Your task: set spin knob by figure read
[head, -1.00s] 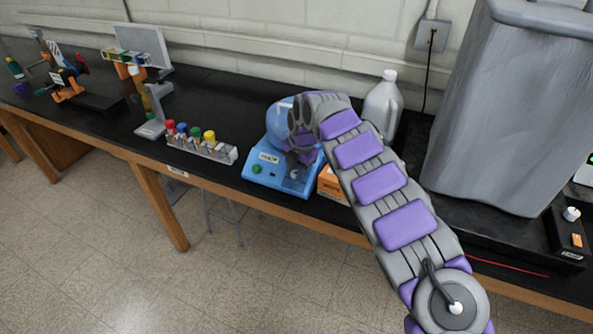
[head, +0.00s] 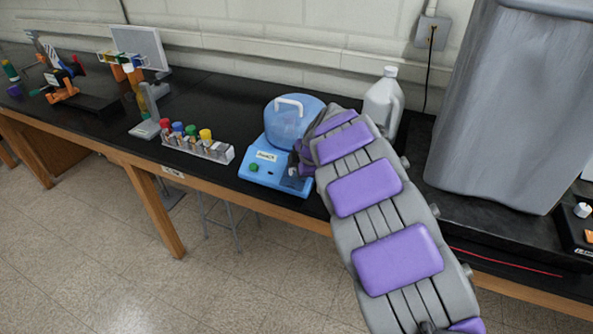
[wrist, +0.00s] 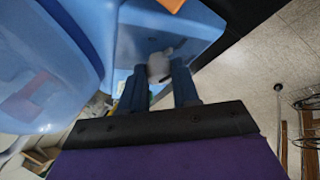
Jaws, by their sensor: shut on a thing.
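A blue centrifuge (head: 262,177) with a domed, see-through blue lid (head: 284,126) and a white handle stands at the front of the black bench. Its front panel carries a small label (head: 266,156), too small to read, and a green button (head: 254,167). The grey spin knob (wrist: 160,66) shows between my fingers in the wrist view. My gripper (wrist: 158,86) is shut on this knob, with one dark blue finger on each side. In the head view my gripper (head: 297,166) is at the panel's right side and hides most of the knob.
A rack of colour-capped tubes (head: 198,148) stands left of the centrifuge. A white jug (head: 383,104) is behind my arm, and a large grey covered object (head: 500,110) fills the right. Bare bench lies behind the rack.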

